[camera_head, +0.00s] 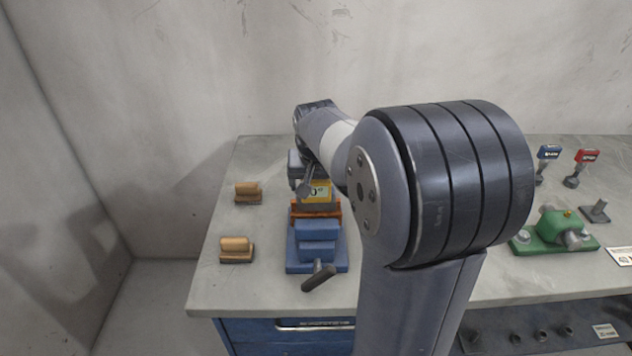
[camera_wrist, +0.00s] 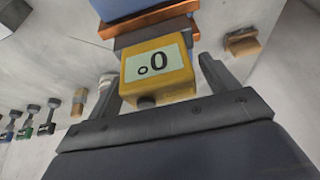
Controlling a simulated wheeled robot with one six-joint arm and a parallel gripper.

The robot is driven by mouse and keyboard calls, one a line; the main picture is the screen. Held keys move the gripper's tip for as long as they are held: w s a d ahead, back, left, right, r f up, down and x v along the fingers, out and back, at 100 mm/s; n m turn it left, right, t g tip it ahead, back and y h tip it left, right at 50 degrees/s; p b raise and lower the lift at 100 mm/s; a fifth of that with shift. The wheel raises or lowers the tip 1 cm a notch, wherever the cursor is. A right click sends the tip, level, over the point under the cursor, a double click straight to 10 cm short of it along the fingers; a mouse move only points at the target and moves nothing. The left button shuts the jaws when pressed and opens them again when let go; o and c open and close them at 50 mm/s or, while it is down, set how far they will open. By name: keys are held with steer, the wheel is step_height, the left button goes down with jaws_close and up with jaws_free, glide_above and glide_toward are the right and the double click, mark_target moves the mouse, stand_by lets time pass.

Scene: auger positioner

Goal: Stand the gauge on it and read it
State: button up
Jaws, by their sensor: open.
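The yellow gauge (camera_head: 321,192) stands at the far side of a blue vise (camera_head: 317,258) with orange jaws (camera_head: 302,210). In the wrist view the gauge (camera_wrist: 158,71) shows a pale display reading 0°, upside down in that view. It appears to rest on a dark grey piece (camera_wrist: 150,36) at the orange jaw (camera_wrist: 148,19); the contact is partly hidden. My gripper (camera_wrist: 160,78) is open, with one finger on each side of the gauge and gaps visible between. My arm hides part of this in the head view.
Two wooden-handled blocks (camera_head: 236,249) (camera_head: 248,192) lie left of the vise. The vise's dark handle (camera_head: 319,278) sticks out toward the front. A green fixture (camera_head: 553,232) and blue and red tagged tools (camera_head: 586,157) stand at the right. Bench between is partly hidden by my arm.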

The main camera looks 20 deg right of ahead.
steer(key=v, duration=1.2)
steer(key=x, duration=1.2)
steer(key=shift+f, duration=0.2)
step_height(320, 180, up, 3)
steer(key=shift+f, duration=0.1)
steer(key=shift+r, duration=0.6)
steer(key=shift+f, duration=0.1)
